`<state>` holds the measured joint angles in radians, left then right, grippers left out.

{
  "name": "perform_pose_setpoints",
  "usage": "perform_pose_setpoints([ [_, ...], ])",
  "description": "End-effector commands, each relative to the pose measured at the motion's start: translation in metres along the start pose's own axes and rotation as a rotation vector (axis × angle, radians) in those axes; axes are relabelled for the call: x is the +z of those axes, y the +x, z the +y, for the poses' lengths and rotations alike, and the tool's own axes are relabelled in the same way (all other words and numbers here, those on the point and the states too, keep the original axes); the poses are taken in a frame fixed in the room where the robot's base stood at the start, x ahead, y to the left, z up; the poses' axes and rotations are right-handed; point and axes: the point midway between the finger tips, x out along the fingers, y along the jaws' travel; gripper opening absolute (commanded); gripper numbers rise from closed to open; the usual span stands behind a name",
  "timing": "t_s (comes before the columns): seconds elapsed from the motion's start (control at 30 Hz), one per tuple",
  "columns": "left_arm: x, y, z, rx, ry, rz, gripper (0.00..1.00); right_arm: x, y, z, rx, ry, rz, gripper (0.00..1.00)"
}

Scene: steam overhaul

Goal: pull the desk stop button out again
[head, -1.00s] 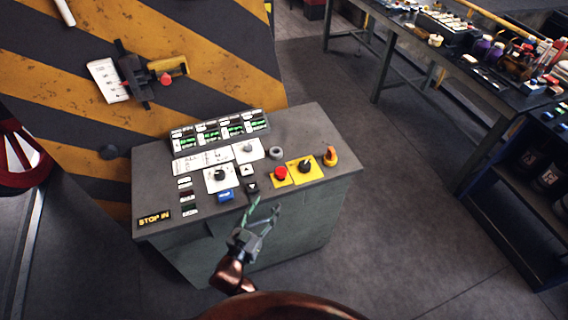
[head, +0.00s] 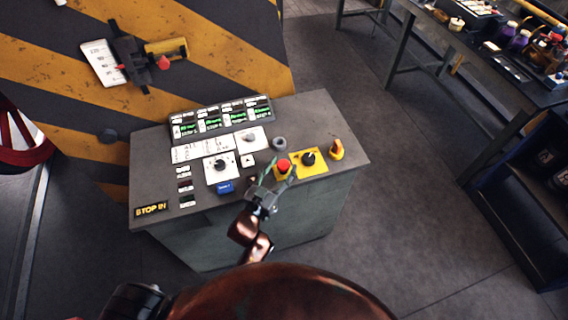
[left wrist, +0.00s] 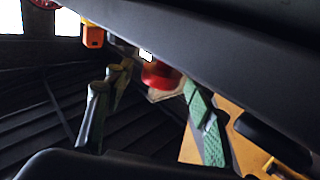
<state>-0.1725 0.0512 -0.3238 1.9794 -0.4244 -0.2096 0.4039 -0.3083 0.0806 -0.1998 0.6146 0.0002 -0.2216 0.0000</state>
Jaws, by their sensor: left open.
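The red desk stop button (head: 283,166) sits on a yellow plate on the sloped top of the grey control desk (head: 318,110). It also shows in the left wrist view (left wrist: 160,75), partly hidden by a dark part of my arm or gripper. My left gripper (head: 281,173) is open at the desk's front, with its fingertips close to the red button in the head view. In the left wrist view, its green-padded fingers lie to either side of the button. I cannot tell whether they touch it. My right gripper is not in view.
A black knob (head: 308,158) on yellow and an orange switch (head: 336,149) stand right of the button. A white-plated dial (head: 220,166) and a blue button (head: 225,187) lie left. A striped wall (head: 200,50) is behind; a workbench (head: 480,60) stands right.

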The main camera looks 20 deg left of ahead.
Motion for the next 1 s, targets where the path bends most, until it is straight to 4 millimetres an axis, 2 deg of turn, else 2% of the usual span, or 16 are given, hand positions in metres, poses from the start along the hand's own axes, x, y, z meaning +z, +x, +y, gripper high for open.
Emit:
perform_pose_setpoints([
  [0.13, 0.0, 0.013, 0.0, -0.001, 0.0, -0.001, 0.5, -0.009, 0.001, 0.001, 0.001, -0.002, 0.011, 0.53],
  [0.47, 0.0, 0.016, 0.0, 0.0, -0.001, -0.001, 0.49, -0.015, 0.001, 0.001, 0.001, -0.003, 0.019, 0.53],
  [1.0, 0.0, 0.015, 0.0, 0.0, 0.0, -0.001, 0.12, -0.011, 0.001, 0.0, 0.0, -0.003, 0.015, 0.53],
])
